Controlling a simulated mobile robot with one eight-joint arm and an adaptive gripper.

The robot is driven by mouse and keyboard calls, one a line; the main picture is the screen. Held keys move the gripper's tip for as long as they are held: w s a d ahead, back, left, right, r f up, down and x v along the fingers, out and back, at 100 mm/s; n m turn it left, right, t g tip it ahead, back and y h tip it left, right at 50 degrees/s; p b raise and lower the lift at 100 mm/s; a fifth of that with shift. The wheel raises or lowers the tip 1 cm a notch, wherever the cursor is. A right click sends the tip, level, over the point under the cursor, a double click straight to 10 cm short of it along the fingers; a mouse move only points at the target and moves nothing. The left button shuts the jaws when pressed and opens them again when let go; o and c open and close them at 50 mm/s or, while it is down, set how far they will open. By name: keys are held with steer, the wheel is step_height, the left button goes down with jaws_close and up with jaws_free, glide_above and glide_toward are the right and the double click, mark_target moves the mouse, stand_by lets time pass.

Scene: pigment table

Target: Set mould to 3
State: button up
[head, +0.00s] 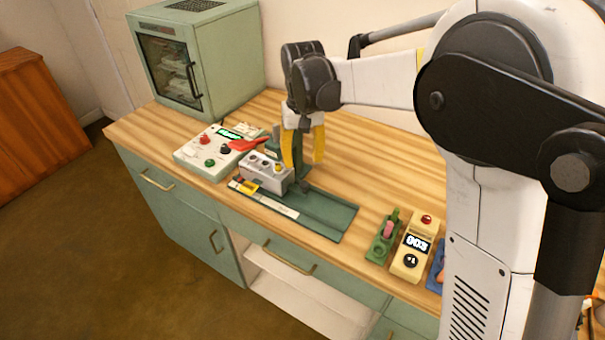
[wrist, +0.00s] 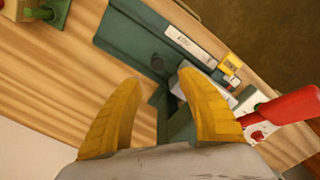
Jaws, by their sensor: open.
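A grey block (head: 265,172) with several round cavities or knobs on top, which looks like the mould, sits at the left part of a long green track (head: 328,212). A white scale strip (head: 272,204) and a yellow marker (head: 246,185) lie along the front; its digits are too small to read. In the wrist view the block (wrist: 187,86) is partly hidden by a finger, and the green track (wrist: 128,38) runs past it. A dark round knob (wrist: 157,61) stands beside the block. My gripper (head: 303,160) is open above the block's right rear side, its yellow fingers apart (wrist: 160,85) and holding nothing.
A control box (head: 205,158) with a red lever (head: 246,145) stands left of the block, near a green cabinet (head: 225,70). A cream counter reading 003 (head: 414,245) and a green stand (head: 382,243) are at right. Bare wood lies behind the track.

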steer(key=shift+r, duration=1.65)
steer(key=s+d+r+m+t, duration=0.1)
steer(key=s+d+r+t, duration=0.4)
steer(key=s+d, duration=0.55)
steer(key=s+d+f+t, duration=0.1)
steer(key=s, duration=0.5)
steer(key=s+d+f+t, duration=0.1)
steer(key=s+d, duration=0.1)
steer(key=s, duration=0.4)
steer(key=shift+s+d+f+m, duration=0.2)
steer(key=shift+d+f+m, duration=0.1)
steer(key=shift+f+m, duration=0.1)
